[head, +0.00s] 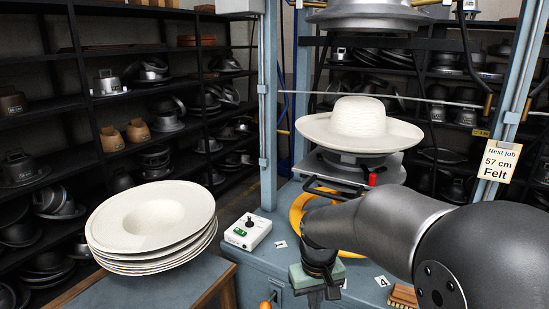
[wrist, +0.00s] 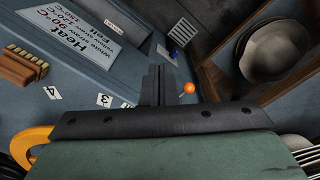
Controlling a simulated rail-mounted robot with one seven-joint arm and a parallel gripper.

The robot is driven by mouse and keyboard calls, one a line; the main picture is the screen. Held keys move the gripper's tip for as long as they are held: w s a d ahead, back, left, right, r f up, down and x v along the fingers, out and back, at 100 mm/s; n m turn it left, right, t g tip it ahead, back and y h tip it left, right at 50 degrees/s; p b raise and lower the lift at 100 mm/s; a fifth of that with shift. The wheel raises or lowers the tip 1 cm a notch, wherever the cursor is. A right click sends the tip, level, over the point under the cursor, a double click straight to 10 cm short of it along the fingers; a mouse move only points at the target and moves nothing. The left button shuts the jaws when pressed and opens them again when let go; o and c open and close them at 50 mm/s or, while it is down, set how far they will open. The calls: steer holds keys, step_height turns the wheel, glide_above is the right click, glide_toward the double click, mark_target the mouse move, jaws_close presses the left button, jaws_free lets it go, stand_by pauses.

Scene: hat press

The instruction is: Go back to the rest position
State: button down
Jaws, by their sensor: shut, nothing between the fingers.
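My gripper (head: 318,296) hangs at the bottom centre of the head view, low over the front of the blue press bench (head: 262,262). In the wrist view its two dark fingers (wrist: 161,85) are together with nothing between them. My arm reaches in from the right and hides part of the bench. A white wide-brimmed hat (head: 357,125) sits on the lower part of the press, below the raised metal upper die (head: 368,14). The rest position itself is not marked in either view.
An orange knob (head: 265,305) is close to the fingers; it also shows in the wrist view (wrist: 189,88). A control box (head: 246,232), a yellow ring (head: 297,213) and a brush (head: 404,296) are on the bench. Stacked white hats (head: 150,222) stand left. Blue posts (head: 268,110) flank the press.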

steer(key=s+d+m, duration=0.1)
steer(key=s+d, duration=0.1)
steer(key=s, duration=0.7)
steer(key=s+d+m, duration=0.1)
steer(key=s+d, duration=0.2)
steer(key=s, duration=0.6)
steer(key=shift+s+r+m, duration=0.15)
steer(key=shift+r+m, duration=0.15)
steer(key=shift+r, duration=0.15)
steer(key=shift+r, duration=0.15)
